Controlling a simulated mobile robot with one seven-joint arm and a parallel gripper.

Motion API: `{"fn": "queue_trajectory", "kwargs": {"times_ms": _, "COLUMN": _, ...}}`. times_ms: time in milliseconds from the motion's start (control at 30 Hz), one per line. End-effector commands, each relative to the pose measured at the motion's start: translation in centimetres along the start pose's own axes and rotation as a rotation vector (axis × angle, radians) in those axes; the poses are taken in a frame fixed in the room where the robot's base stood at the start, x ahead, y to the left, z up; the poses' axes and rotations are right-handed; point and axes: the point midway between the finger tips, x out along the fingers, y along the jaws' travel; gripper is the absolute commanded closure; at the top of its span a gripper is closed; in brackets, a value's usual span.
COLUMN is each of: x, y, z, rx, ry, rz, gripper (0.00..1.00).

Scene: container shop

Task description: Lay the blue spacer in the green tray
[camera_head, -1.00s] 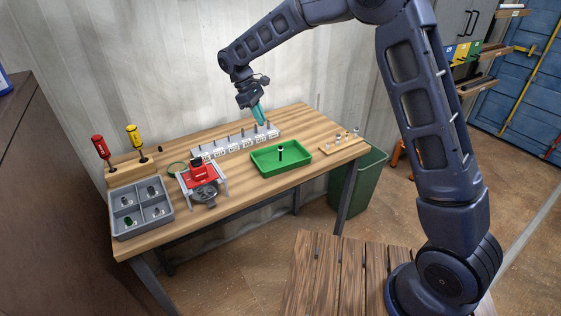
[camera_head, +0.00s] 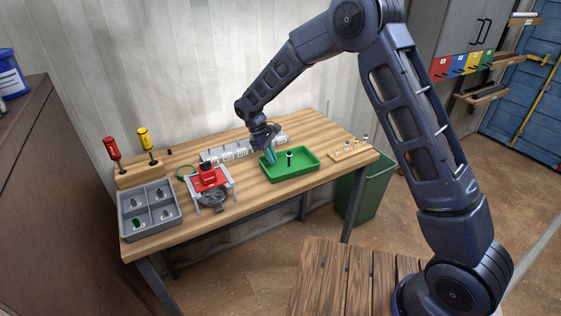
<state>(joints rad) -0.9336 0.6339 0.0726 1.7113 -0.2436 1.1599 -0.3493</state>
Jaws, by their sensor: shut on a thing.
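The green tray (camera_head: 309,165) lies on the wooden workbench, right of centre. A dark upright post or cylinder with a pale top (camera_head: 289,156) stands in it. My gripper (camera_head: 271,158) points down over the tray's left end, beside that dark piece. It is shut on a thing. Only a teal-blue shape shows at its tip, and I cannot tell the fingers from the blue spacer there. Whether the tip touches the tray floor cannot be told.
A row of white labelled holders (camera_head: 225,153) stands behind my gripper. A red and grey fixture (camera_head: 209,183) and a grey divided bin (camera_head: 150,208) are to the left. A small peg board (camera_head: 350,151) lies to the right. Bare bench surrounds the tray's front.

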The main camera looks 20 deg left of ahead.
Motion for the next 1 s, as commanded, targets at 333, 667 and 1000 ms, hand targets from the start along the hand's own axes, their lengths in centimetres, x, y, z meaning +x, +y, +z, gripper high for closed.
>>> {"fn": "queue_trajectory", "kwargs": {"times_ms": 333, "x": 2.1, "y": -0.1, "z": 3.3, "rx": -0.001, "ry": -0.003, "rz": -0.001, "gripper": 1.00}}
{"fn": "queue_trajectory", "kwargs": {"times_ms": 667, "x": 2.5, "y": 0.0, "z": 3.0, "rx": 0.000, "ry": 0.000, "rz": 0.000, "gripper": 1.00}}
{"fn": "queue_trajectory", "kwargs": {"times_ms": 1000, "x": 2.7, "y": 0.0, "z": 2.9, "rx": 0.000, "ry": 0.000, "rz": 0.000, "gripper": 0.67}}
